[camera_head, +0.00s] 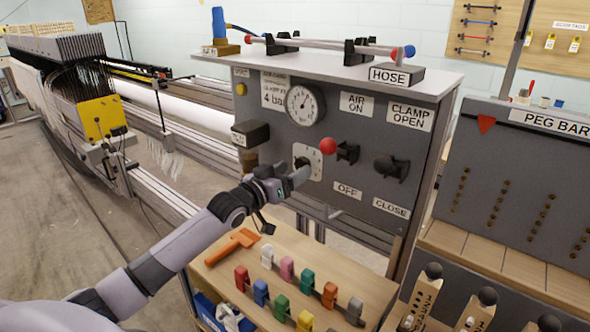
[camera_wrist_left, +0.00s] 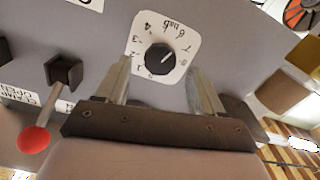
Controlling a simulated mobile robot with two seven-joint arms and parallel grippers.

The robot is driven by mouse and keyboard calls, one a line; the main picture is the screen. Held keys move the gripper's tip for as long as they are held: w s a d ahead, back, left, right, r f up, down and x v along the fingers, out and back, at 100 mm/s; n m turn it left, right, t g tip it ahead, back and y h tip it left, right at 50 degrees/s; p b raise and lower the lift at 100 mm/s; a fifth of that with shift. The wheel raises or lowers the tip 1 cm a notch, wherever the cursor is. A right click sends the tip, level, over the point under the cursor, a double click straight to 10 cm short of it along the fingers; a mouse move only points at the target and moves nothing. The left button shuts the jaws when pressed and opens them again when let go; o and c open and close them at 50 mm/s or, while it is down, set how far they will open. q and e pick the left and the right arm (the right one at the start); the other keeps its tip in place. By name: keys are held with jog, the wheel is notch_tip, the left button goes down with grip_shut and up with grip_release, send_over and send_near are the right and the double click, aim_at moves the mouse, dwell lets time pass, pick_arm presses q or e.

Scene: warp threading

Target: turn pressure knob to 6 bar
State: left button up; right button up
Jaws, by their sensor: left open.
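The pressure knob (camera_wrist_left: 160,58) is a round black knob on a white dial plate (camera_wrist_left: 182,40) with numbers around it. Its short white mark points up and right in the left wrist view, roughly toward the 6 and 7 side; the exact value is hard to tell. My left gripper (camera_wrist_left: 160,65) is open, with one finger on each side of the knob and visible gaps to it. In the head view my left gripper (camera_head: 298,178) is in front of the dial plate (camera_head: 314,157) and partly covers it. My right gripper is not in view.
The grey panel carries a pressure gauge (camera_head: 305,104), a red-ball lever (camera_head: 328,146) and a black clamp handle (camera_head: 391,168). A dark box (camera_head: 250,133) juts out left of the dial. Below is a wooden shelf (camera_head: 225,268) with coloured clips and an orange tool (camera_head: 232,246).

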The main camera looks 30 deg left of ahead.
pick_arm(q)
jog(key=shift+s+a, duration=0.2)
jog(key=shift+s, duration=2.25)
